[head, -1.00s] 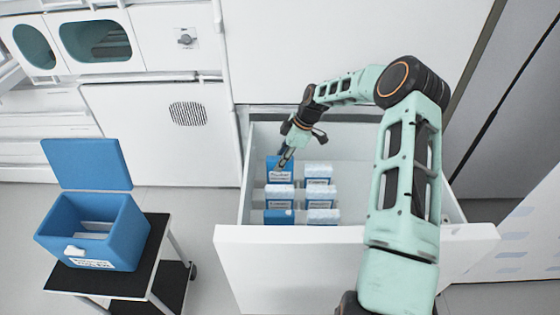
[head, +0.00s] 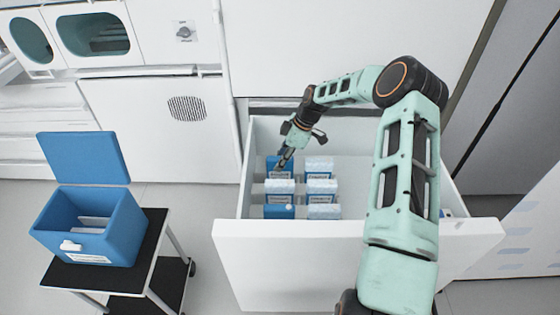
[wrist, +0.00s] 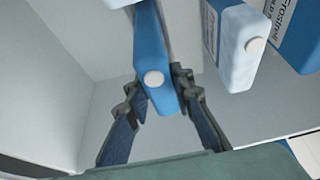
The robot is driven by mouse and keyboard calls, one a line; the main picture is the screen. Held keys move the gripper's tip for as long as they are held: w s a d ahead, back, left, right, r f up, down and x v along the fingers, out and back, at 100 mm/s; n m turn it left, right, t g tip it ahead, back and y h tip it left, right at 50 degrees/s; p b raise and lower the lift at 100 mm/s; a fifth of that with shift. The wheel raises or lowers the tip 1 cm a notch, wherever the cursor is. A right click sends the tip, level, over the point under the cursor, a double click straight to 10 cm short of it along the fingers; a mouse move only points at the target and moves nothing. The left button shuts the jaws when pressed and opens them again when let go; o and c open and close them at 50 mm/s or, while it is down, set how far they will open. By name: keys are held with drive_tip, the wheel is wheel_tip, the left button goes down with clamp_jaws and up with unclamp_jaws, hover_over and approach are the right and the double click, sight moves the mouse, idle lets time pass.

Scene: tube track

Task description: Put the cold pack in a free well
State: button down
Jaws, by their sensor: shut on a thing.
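My gripper (head: 284,161) is inside the open drawer at its back left. It is shut on a blue cold pack (head: 272,165) with a white label. In the wrist view the fingers (wrist: 170,95) lie on both sides of the blue pack (wrist: 153,50), near its end with a round white cap. The pack stands upright in the back-left place of the drawer. Whether its base touches the bottom is hidden. Frosted packs stand beside it (head: 319,164) and in front of it (head: 279,186). Free wells are hard to make out.
The white drawer (head: 350,250) holds further packs, including a blue one at front left (head: 278,211) and frosted ones at right (head: 322,186). A blue cooler box (head: 120,235) with its lid open stands on a black cart (head: 150,262) at left.

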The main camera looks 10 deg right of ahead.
drive_tip(key=shift+f, duration=0.1)
drive_tip(key=shift+f+b, duration=0.25)
drive_tip(key=shift+b, duration=0.15)
drive_tip(key=c, duration=1.6)
unclamp_jaws()
drive_tip(key=v, duration=1.2)
